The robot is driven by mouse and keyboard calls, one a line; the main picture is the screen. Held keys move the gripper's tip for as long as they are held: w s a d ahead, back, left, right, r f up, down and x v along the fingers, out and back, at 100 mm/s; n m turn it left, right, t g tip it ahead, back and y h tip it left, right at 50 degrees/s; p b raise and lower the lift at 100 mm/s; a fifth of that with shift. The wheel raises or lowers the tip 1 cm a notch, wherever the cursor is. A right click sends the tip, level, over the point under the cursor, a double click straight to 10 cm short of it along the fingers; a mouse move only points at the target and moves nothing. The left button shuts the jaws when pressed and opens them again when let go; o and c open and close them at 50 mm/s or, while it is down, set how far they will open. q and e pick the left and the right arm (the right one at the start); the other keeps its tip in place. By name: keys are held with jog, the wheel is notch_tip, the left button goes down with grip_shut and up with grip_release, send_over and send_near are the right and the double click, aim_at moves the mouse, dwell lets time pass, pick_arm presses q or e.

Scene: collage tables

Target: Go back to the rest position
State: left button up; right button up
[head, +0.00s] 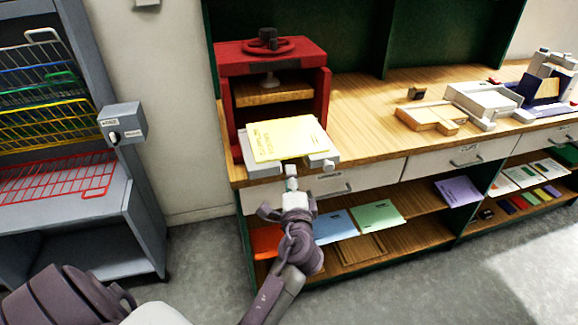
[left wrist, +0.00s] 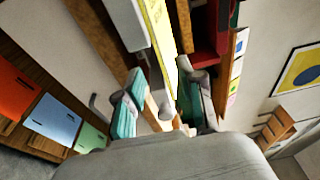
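My left gripper (head: 291,182) is in front of the red press at the table's near edge, close to the front of the white tray (head: 316,166). In the left wrist view the gripper (left wrist: 162,103) has its two teal-padded fingers spread apart. I see nothing clamped between them, though the tray's front edge and a grey knob show behind the gap. A yellow printed sheet or board (head: 288,139) lies on the tray and sticks out from the red press (head: 270,58). My right gripper is not in view.
A wooden workbench (head: 375,112) carries wooden and white trays (head: 482,99) on the right. Its lower shelf holds blue, green and purple folders (head: 458,190). A grey rack (head: 62,214) with coloured wire shelves stands left. Bare floor (head: 200,265) lies between.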

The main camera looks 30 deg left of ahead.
pick_arm(q)
jog(key=shift+v, duration=1.8)
jog(key=d+f+m+g+h, duration=0.1)
jog(key=d+f+h, duration=0.2)
jog(key=f, duration=0.7)
jog(key=d+f+g+h, duration=0.1)
jog(key=d+f+h, duration=0.15)
jog(key=f, duration=0.75)
jog(key=s+d+f+n+g+h, duration=0.15)
jog(key=s+f, duration=0.25)
jog(key=f, duration=0.5)
jog(key=s+d+f+g+h, duration=0.2)
jog(key=s+f, duration=0.2)
jog(key=f, duration=0.4)
jog(key=s+f+n+g+h, duration=0.2)
jog(key=s+f+g, duration=0.2)
jog(key=s+f, duration=1)
jog(key=s+a+f+n+g, duration=0.1)
jog(key=s+f+n+g, duration=0.1)
jog(key=s, duration=0.9)
jog(key=s+f+n+g, duration=0.1)
jog(key=s+f+n, duration=0.2)
jog(key=s, duration=0.8)
jog(key=shift+a+f+g, duration=0.35)
jog(key=shift+a+f, duration=0.05)
jog(key=shift+f, duration=0.5)
